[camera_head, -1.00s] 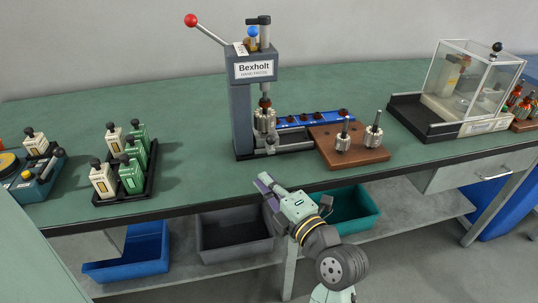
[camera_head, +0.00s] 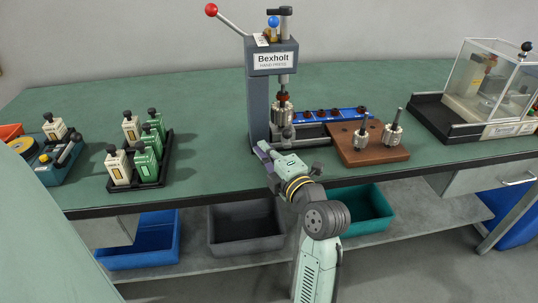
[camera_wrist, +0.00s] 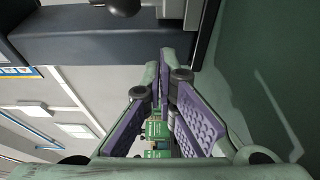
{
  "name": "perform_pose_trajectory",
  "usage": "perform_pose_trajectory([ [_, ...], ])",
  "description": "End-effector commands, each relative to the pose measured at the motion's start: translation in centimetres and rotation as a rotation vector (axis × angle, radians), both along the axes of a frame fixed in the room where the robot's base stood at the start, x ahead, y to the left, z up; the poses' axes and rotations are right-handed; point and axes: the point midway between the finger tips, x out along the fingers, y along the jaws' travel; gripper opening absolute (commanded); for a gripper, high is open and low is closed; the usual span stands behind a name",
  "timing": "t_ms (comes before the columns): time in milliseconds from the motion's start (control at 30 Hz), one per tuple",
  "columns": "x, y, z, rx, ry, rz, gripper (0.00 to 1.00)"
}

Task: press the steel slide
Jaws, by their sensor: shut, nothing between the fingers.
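The Bexholt hand press (camera_head: 259,105) stands on the bench with a red-knobbed lever. A steel armature (camera_head: 281,112) sits upright under its ram. A steel slide (camera_head: 312,141) lies low at the press's foot, partly hidden behind my arm. My gripper (camera_head: 262,151) is at the bench's front edge, by the foot of the press; I cannot tell whether it touches it. In the wrist view my gripper's purple-padded fingers (camera_wrist: 164,82) are shut and empty. A dark grey block (camera_wrist: 85,45) and a black knob (camera_wrist: 122,5) show beyond them.
A brown wooden block (camera_head: 375,153) with two armatures stands right of the press. A blue rack (camera_head: 345,113) lies behind it. Bins sit on the shelf below. Bench between bottles and press is clear.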

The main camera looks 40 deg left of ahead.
Motion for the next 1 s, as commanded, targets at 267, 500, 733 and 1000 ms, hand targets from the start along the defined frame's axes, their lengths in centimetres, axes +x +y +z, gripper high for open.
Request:
perform_pose_trajectory([
  [267, 2.0, -1.8, 0.0, -0.001, 0.000, -0.001, 0.00],
  [500, 2.1, -1.9, -0.1, -0.001, 0.001, -0.001, 0.00],
  [733, 3.0, -2.6, -0.5, 0.002, -0.002, -0.007, 0.00],
  [1000, 7.6, -6.5, -0.8, 0.001, -0.003, -0.010, 0.00],
])
